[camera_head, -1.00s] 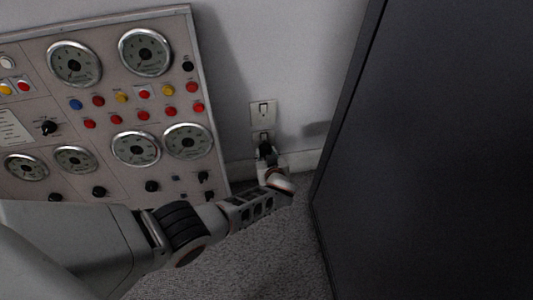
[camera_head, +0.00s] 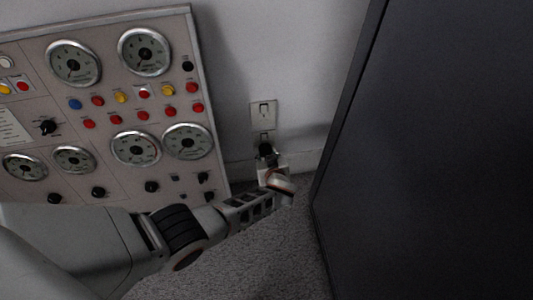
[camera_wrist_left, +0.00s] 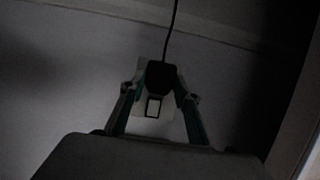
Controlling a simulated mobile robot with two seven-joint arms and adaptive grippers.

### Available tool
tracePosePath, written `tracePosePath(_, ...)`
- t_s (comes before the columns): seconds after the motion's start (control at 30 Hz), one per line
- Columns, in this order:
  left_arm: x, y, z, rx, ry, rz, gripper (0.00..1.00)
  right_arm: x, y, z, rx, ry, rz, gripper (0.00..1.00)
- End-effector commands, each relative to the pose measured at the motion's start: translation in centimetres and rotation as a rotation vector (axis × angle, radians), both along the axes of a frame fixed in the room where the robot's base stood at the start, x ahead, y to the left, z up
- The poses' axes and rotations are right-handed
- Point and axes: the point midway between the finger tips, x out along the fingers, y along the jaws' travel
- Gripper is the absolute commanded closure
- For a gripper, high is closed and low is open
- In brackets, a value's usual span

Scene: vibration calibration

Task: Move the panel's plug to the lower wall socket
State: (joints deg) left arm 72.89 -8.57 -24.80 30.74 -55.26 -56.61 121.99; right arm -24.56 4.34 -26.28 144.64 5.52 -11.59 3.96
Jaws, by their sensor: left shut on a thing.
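The black plug (camera_wrist_left: 160,74) is between the two fingers of my left gripper (camera_wrist_left: 160,84) in the left wrist view, with its dark cord running up the picture. My left gripper (camera_head: 266,153) is shut on the plug, close against the wall, and the plug (camera_head: 265,148) shows small and dark in the head view. The pale wall socket plate (camera_head: 262,112) has its upper socket free. The plug and gripper cover the lower socket area. I cannot tell how deep the plug sits. The plate (camera_wrist_left: 144,128) also shows behind the plug in the left wrist view. My right gripper is out of view.
The control panel (camera_head: 112,80) with gauges, knobs and coloured buttons stands left of the socket. A large dark cabinet (camera_head: 440,150) stands on the right. Between them is a narrow gap with bare wall (camera_head: 300,60) and grey carpet (camera_head: 275,255).

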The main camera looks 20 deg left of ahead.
Motion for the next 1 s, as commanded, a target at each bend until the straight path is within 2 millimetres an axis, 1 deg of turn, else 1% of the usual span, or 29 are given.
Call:
tracePosePath(0.03,-0.1,0.0,-0.2,0.000,0.002,0.000,0.89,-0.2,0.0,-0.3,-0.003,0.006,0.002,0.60)
tracePosePath(0.9,0.2,0.3,0.0,0.001,0.000,0.002,0.89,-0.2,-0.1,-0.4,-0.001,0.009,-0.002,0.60)
tracePosePath(1.0,0.2,0.3,0.0,0.001,0.000,0.002,0.89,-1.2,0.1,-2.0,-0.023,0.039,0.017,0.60)
